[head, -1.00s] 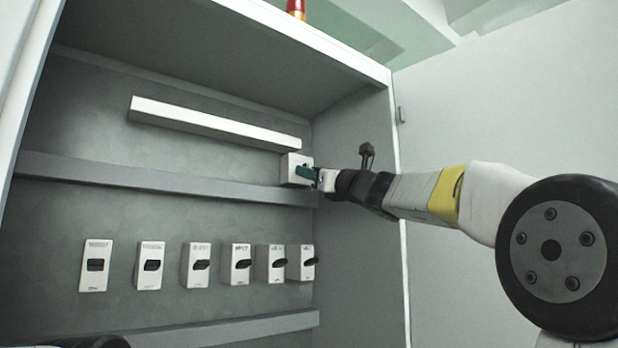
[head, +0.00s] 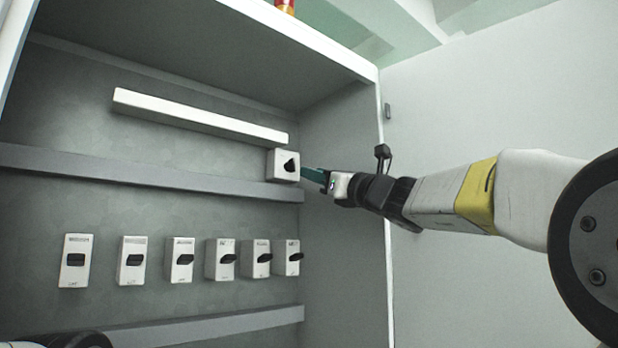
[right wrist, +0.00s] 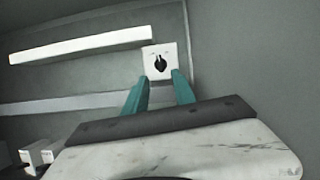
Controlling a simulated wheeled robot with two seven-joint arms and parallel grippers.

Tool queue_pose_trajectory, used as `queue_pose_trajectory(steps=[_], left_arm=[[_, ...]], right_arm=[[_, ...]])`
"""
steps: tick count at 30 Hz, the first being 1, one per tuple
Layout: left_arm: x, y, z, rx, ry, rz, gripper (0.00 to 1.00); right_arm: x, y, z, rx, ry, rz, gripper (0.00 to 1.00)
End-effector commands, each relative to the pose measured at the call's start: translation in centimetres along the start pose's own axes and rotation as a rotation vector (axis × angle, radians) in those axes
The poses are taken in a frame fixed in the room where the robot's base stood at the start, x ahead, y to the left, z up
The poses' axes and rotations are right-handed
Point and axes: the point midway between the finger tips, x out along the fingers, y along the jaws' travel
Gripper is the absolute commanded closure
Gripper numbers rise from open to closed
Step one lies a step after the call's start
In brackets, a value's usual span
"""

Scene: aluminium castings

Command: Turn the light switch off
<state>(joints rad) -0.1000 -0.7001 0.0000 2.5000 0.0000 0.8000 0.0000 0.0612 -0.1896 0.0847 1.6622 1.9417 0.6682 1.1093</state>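A white switch box (head: 276,165) with a black rotary knob (head: 290,165) is on the cabinet's back wall, at the right end above the middle rail. In the right wrist view the switch (right wrist: 150,70) is straight ahead, its black knob (right wrist: 160,63) close to upright. My right gripper (head: 306,172) is just right of the switch in the head view, apart from the knob. Its two teal fingers are spread and empty in the right wrist view (right wrist: 160,88). My left gripper is not visible.
A row of several white switches with black handles (head: 180,260) is on the lower back wall. A long white bar (head: 200,117) runs above the middle grey rail (head: 150,176). The cabinet's right side wall (head: 342,220) stands close to my right gripper.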

Motion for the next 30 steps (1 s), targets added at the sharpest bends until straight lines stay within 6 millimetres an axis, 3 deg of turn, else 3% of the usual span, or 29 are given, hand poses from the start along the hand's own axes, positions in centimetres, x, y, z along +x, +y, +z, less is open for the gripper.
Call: queue_pose_trajectory(steps=[5,10,22,30], left_arm=[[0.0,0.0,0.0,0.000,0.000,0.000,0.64],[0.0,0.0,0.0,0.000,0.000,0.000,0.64],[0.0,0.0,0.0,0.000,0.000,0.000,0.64],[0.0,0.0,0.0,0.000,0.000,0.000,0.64]], right_arm=[[0.6,0.1,1.5,0.007,-0.001,-0.004,0.68],[1.6,0.0,1.4,0.010,0.003,-0.005,0.68],[7.5,0.0,1.3,0.011,0.002,-0.003,0.68],[8.4,0.0,1.4,0.011,0.002,-0.006,0.68]])
